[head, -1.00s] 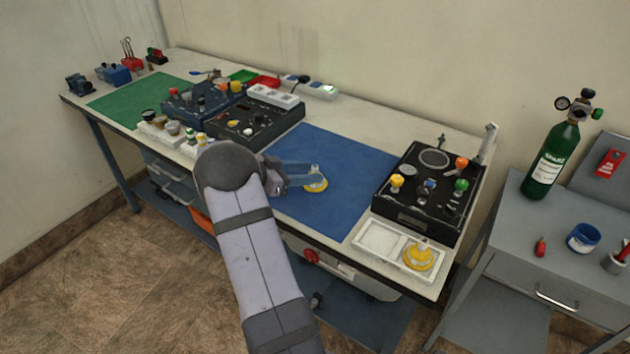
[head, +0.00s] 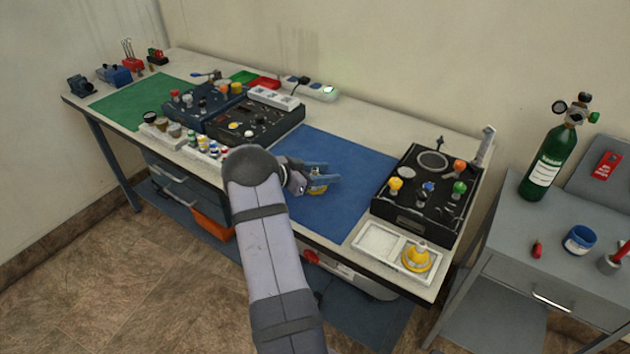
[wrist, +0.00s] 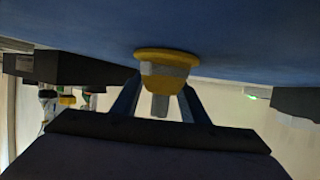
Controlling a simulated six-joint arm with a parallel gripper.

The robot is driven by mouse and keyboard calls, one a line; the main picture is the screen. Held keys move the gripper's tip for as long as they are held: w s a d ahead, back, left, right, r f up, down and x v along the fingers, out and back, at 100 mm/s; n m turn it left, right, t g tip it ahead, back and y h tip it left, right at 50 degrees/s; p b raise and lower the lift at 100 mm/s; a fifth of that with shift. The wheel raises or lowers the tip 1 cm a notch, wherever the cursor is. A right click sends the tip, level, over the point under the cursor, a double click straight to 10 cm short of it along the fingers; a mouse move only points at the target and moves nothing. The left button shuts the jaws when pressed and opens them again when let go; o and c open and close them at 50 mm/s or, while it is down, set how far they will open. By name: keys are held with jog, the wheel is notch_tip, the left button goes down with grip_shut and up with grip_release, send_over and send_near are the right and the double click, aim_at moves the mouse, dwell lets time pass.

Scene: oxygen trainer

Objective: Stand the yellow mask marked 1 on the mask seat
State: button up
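A yellow mask (head: 316,189) with a grey band and stem sits on the blue mat; it also shows in the wrist view (wrist: 165,58). Its mark is not readable. My gripper (head: 328,173) is at this mask, low over the mat. Its blue fingers (wrist: 161,88) are apart, one on either side of the mask's body and stem; I cannot tell whether they touch it. A second yellow mask (head: 416,259) stands in the right part of a white two-part tray (head: 393,264); the left part is empty. No label shows which place is the mask seat.
A black panel box (head: 425,195) with coloured knobs stands right of the blue mat (head: 350,180). Another black box (head: 262,125) and small bottles (head: 207,147) are to the left. The mat's right half is clear. A side table (head: 515,245) holds a green cylinder (head: 547,165).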

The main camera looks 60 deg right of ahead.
jog(key=shift+c, duration=0.6)
grip_shut()
notch_tip(320, 180, up, 10)
jog(key=b, duration=0.1)
